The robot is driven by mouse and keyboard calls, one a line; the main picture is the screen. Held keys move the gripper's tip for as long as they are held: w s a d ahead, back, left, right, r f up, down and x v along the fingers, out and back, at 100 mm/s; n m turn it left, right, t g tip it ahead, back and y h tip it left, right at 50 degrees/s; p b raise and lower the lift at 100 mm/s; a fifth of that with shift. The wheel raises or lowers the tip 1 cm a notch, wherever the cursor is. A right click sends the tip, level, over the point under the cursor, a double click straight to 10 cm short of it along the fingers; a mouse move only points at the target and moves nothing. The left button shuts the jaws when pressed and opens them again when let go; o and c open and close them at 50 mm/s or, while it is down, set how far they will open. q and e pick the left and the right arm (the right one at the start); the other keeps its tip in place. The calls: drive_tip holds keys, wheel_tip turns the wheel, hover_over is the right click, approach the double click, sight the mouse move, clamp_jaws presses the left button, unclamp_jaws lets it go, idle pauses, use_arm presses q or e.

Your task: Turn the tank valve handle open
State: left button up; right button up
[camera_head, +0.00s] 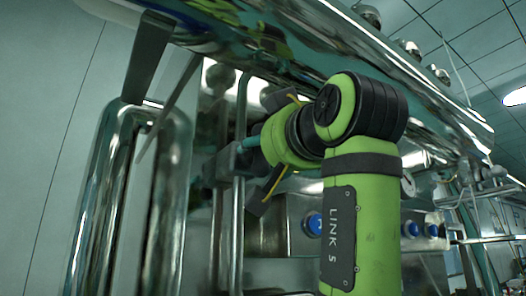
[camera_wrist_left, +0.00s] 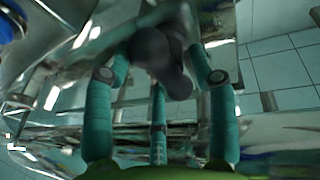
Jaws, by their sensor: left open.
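My left gripper (camera_head: 247,144) reaches leftward from my green arm in the head view, and its teal fingers are mostly hidden by its own wrist. In the left wrist view the two teal fingers (camera_wrist_left: 164,74) stand apart. A dark grey, rounded part (camera_wrist_left: 163,52), which looks like the valve handle, lies between and beyond the fingertips there. In the head view a dark grey block (camera_head: 222,166), likely part of the same valve, sits just left of the fingers. I cannot tell whether the fingers touch it. My right gripper is not in view.
A large shiny metal tank (camera_head: 330,45) hangs above my arm. A polished metal column (camera_head: 115,200) stands at left, and a thin upright pipe (camera_head: 239,215) stands close to the gripper. A metal panel with blue buttons (camera_head: 313,224) is behind my arm.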

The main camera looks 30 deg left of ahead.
use_arm(q)
drive_tip(key=v, duration=1)
drive_tip(key=shift+s+d, duration=0.2)
drive_tip(key=shift+s, duration=0.05)
